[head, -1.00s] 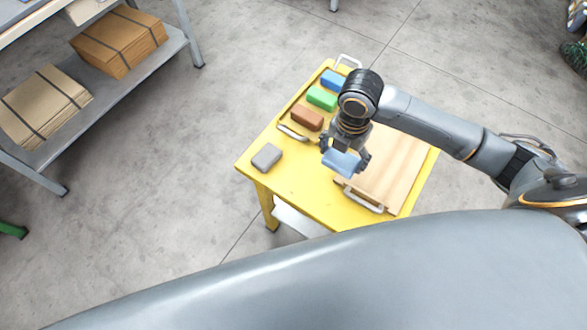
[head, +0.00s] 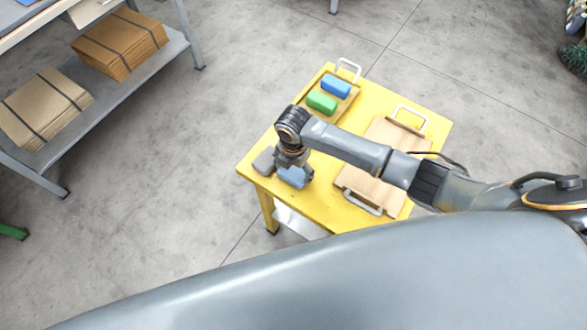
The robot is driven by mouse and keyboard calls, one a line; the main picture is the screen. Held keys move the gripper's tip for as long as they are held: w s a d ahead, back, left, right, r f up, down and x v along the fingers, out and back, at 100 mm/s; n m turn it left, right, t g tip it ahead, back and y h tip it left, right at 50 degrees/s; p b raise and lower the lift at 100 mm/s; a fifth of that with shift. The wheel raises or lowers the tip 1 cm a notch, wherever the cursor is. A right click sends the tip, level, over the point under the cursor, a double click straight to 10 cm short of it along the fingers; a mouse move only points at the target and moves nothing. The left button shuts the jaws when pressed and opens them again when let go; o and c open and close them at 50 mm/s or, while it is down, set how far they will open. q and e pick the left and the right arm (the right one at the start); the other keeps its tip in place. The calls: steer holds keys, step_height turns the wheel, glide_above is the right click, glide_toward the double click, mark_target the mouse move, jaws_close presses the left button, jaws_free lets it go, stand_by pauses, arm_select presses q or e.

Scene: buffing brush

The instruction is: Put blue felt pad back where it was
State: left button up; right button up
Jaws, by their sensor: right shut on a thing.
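My right gripper (head: 294,168) is shut on a light blue felt pad (head: 292,177), over the front left part of the yellow table (head: 325,205). I cannot tell whether the pad touches the table top. A grey block (head: 263,160) lies on the table just left of the pad, partly hidden by the gripper. A darker blue block (head: 335,86) and a green block (head: 321,102) sit on a small wooden tray (head: 347,101) at the back left. The tray's front part is hidden behind my right arm. My left gripper is out of view.
A larger wooden tray (head: 366,186) with metal handles takes the table's right side; my arm crosses above it. A grey shelf unit (head: 160,68) with bundled cardboard (head: 122,43) stands at the left. The floor between shelf and table is clear.

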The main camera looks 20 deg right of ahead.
mark_target(293, 172)
steer(key=shift+f, duration=0.2)
steer(key=o, duration=0.8)
steer(key=shift+r, duration=0.2)
step_height(293, 172, up, 12)
steer(key=shift+f, duration=0.1)
steer(key=shift+s, duration=0.1)
stand_by(0.3)
